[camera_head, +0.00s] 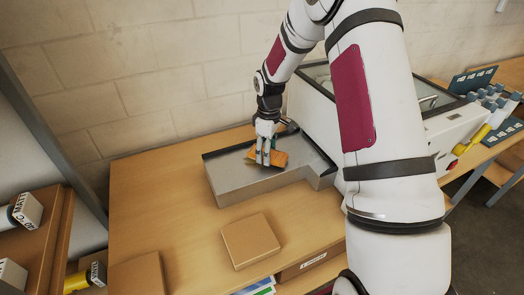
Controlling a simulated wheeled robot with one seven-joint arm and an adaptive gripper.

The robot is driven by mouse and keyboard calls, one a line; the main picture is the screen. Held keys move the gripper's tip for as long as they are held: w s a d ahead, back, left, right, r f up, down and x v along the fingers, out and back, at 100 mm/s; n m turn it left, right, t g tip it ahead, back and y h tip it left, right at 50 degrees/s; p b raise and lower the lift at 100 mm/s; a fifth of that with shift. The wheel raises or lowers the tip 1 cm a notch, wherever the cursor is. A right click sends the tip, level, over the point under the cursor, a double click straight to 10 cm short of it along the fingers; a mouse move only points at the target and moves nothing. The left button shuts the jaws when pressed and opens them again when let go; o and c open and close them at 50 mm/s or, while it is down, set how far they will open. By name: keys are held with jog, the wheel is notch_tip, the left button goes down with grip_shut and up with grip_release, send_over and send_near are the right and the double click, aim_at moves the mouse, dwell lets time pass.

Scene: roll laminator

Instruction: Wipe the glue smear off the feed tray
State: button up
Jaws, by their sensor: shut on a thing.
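The grey feed tray (229,173) stands on the wooden bench, joined to the white laminator (312,105) on its right. My gripper (264,160) points down over the tray and is shut on an orange wiping pad (281,159). The pad is at the tray's upper surface; I cannot tell for certain whether it touches. The fingers cover part of the pad. No glue smear can be made out; the pad and gripper may hide it.
A brown box (250,240) lies on the bench (150,205) in front of the tray. A brick wall (150,75) stands close behind. Several rolls (492,100) and dark blue sheets (474,80) lie at the right. The bench left of the tray is clear.

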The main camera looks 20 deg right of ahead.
aim_at(282, 150)
jog(key=shift+s+d+f, duration=0.1)
jog(key=shift+s+d, duration=0.1)
jog(key=shift+d, duration=0.55)
jog(key=shift+s+d+f, duration=0.1)
jog(key=shift+s+d, duration=0.05)
jog(key=shift+d, duration=0.6)
jog(key=shift+s+d+f, duration=0.1)
jog(key=shift+s+d, duration=0.1)
jog(key=shift+d, duration=0.55)
jog(key=shift+a, duration=0.1)
jog(key=shift+w+a+f+b, duration=0.15)
jog(key=shift+w+a, duration=0.15)
jog(key=shift+a, duration=1.05)
jog(key=shift+w+a+f+b, duration=0.15)
jog(key=shift+w+a, duration=0.2)
jog(key=shift+a, duration=1)
jog(key=shift+w+a+f+b, duration=0.15)
jog(key=shift+w+a, duration=0.15)
jog(key=shift+a, duration=1.05)
jog(key=shift+w+a+r+b, duration=0.1)
jog(key=shift+w+a+b, duration=0.15)
jog(key=shift+a, duration=0.85)
jog(key=shift+w+a+r+b, duration=0.1)
jog(key=shift+w+a+b, duration=0.2)
jog(key=shift+a, duration=0.8)
jog(key=shift+w+a+r+b, duration=0.1)
jog(key=shift+w+a, duration=0.25)
jog(key=shift+a, duration=0.75)
jog(key=shift+w+r, duration=0.1)
